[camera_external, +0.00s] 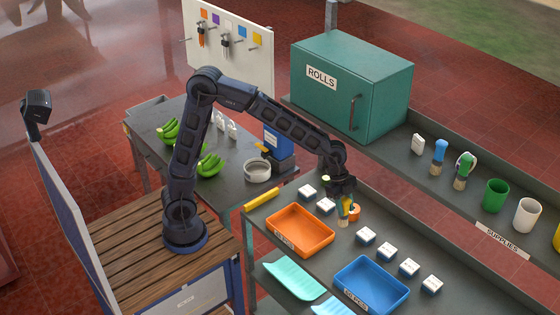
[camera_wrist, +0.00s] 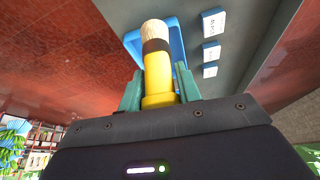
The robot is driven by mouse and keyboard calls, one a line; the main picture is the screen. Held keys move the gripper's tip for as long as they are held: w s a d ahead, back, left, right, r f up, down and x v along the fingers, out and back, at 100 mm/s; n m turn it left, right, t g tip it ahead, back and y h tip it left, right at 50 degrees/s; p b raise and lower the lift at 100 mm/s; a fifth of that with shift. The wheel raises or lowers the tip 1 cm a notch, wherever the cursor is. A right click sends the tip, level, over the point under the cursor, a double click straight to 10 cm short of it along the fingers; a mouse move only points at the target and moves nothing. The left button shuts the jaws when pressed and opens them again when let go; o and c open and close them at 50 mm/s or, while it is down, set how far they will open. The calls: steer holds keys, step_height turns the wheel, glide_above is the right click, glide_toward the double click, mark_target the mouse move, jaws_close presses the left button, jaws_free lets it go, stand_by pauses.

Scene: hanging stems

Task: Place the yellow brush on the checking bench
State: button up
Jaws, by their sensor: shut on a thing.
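My gripper (camera_external: 345,197) is over the dark grey tray bench (camera_external: 325,262), near the orange tray's right corner. It is shut on the yellow brush (camera_wrist: 158,75), which has a pale bristle tip and a dark band. In the wrist view the brush stands between the two teal fingers of my gripper (camera_wrist: 159,84), bristles pointing away from me. In the outside view the brush (camera_external: 343,213) hangs below my gripper; I cannot tell whether it touches the bench. No readable label names the checking bench. Another grey bench (camera_external: 235,200) with green bananas stands to the left.
The tray bench bears an orange tray (camera_external: 274,228), a blue tray (camera_external: 345,282) and several white blocks (camera_external: 366,235). A small orange item (camera_external: 355,212) is beside the brush. Behind are a teal ROLLS cabinet (camera_external: 390,100), other brushes (camera_external: 463,170) and cups (camera_external: 495,196).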

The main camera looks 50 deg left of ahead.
steer(key=shift+a, duration=0.1)
steer(key=w+a+f+n+t, duration=0.1)
steer(key=a+f, duration=0.3)
steer(key=a, duration=0.9)
steer(key=w+a+f+n, duration=0.1)
steer(key=a+f, duration=0.2)
steer(key=a, duration=1.1)
steer(key=a+f+n+t, duration=0.15)
steer(key=a+f, duration=0.25)
steer(key=a, duration=0.9)
steer(key=w+a+r+n+t+y, duration=0.15)
steer(key=w+a+n, duration=0.3)
steer(key=a, duration=0.65)
steer(key=w+a+r+n+y, duration=0.1)
steer(key=w+a+r+n, duration=0.25)
steer(key=w+a, duration=0.45)
steer(key=s+a+r+n+y, duration=0.15)
steer(key=a+n, duration=0.25)
steer(key=a, duration=0.8)
steer(key=a+r+n+y, duration=0.15)
steer(key=a+n, duration=0.25)
steer(key=a, duration=0.9)
steer(key=shift+m+t+h, duration=0.25)
steer(key=shift+t+h, duration=0.2)
steer(key=shift+t, duration=0.05)
steer(key=f, duration=1.8)
steer(key=shift+s+d+f, duration=0.1)
steer(key=shift+s+f, duration=0.1)
steer(key=shift+f, duration=0.2)
